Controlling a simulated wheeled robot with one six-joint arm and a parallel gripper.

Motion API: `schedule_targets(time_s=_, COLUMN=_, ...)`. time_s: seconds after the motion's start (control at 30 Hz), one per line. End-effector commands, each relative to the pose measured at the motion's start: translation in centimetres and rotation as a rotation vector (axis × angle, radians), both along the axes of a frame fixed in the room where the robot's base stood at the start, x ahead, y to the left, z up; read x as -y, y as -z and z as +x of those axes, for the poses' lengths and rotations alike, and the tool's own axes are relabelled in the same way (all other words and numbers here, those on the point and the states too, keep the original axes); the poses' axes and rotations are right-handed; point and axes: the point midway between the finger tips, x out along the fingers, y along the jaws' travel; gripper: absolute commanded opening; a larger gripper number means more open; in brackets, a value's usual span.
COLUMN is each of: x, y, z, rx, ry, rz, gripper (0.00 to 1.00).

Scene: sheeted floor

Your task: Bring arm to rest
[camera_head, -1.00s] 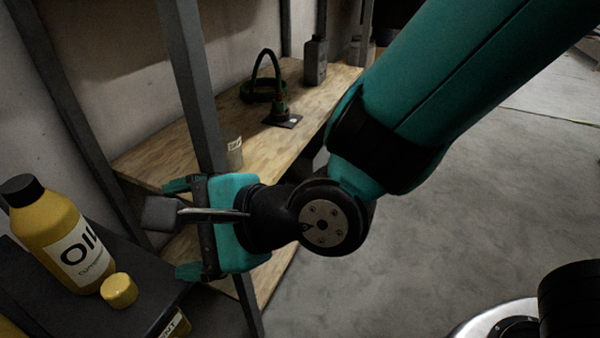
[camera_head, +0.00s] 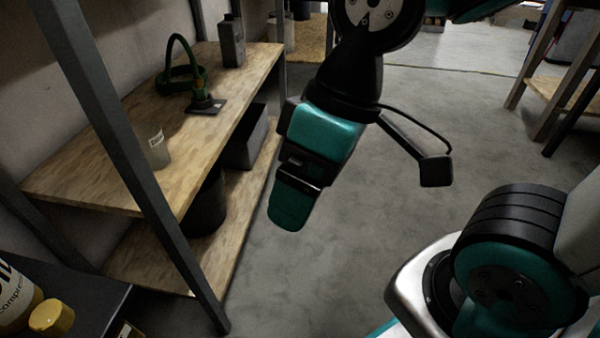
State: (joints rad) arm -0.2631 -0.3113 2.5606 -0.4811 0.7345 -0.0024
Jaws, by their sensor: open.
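My gripper (camera_head: 287,205) hangs from my wrist in the upper middle of the head view, pointing down and slightly left over the bare floor. It is seen edge-on, so one teal finger covers the other. It is open, and I see nothing held in it. It is to the right of the wooden shelf unit and appears clear of it. A black bracket (camera_head: 436,171) on my wrist sticks out to the right. My arm's upper links run off the top edge of the view.
The wooden shelf (camera_head: 95,178) carries a green looped tool (camera_head: 203,98), a grey bottle (camera_head: 232,42) and a small cup (camera_head: 158,148). A grey post (camera_head: 128,160) stands in front. A yellow oil bottle (camera_head: 14,300) and a yellow cap (camera_head: 52,317) are at lower left. Grey floor (camera_head: 330,265) is open.

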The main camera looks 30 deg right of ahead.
Motion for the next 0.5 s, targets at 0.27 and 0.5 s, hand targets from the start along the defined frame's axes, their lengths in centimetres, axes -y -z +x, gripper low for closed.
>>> schedule_targets(time_s=0.27, x=0.0, y=-4.5, z=0.0, rx=0.0, ry=0.001, rz=0.001, gripper=0.9)
schedule_targets(time_s=0.5, x=-0.1, y=-13.5, z=0.0, rx=0.0, ry=0.001, rz=0.001, gripper=0.9)
